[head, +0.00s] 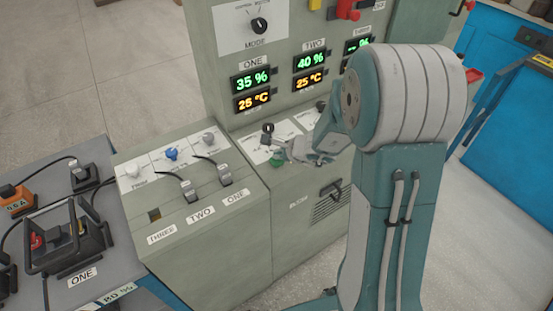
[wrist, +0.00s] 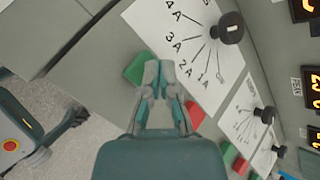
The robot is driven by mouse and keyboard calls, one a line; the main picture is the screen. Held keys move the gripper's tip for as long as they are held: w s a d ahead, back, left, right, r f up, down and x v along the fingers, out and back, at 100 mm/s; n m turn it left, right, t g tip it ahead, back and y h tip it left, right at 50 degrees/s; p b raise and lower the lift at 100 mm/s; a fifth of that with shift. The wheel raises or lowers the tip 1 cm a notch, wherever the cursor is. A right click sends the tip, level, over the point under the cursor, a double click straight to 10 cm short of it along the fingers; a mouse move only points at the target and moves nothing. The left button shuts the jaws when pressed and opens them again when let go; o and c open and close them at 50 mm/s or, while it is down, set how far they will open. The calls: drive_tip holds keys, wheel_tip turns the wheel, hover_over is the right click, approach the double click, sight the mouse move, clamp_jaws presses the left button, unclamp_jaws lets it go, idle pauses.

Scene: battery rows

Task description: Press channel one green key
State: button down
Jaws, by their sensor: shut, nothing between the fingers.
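The channel one green key (head: 277,159) shows on the sloped panel below the display marked ONE (head: 251,85), next to the dial knob (head: 268,129). In the wrist view the green key (wrist: 136,68) lies just left of my fingertips. My gripper (wrist: 157,66) is shut and empty, and its tips are close to the key's right edge. I cannot tell whether they touch it. In the head view my gripper (head: 290,149) is over the panel, just right of the key. A red key (wrist: 196,114) is to the right of my fingers, partly hidden by them.
The dial knob (wrist: 230,27) stands above a scale marked 1A to 4A. Another green key (wrist: 230,154) and red key (wrist: 241,166) are further right. A side console with plugged cables (head: 188,190) is left of the panel. A blue bench (head: 510,140) stands at right.

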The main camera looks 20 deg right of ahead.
drive_tip(key=shift+f, duration=0.4)
idle(0.4)
idle(0.4)
drive_tip(key=shift+r, duration=0.85)
drive_tip(key=shift+r, duration=2.5)
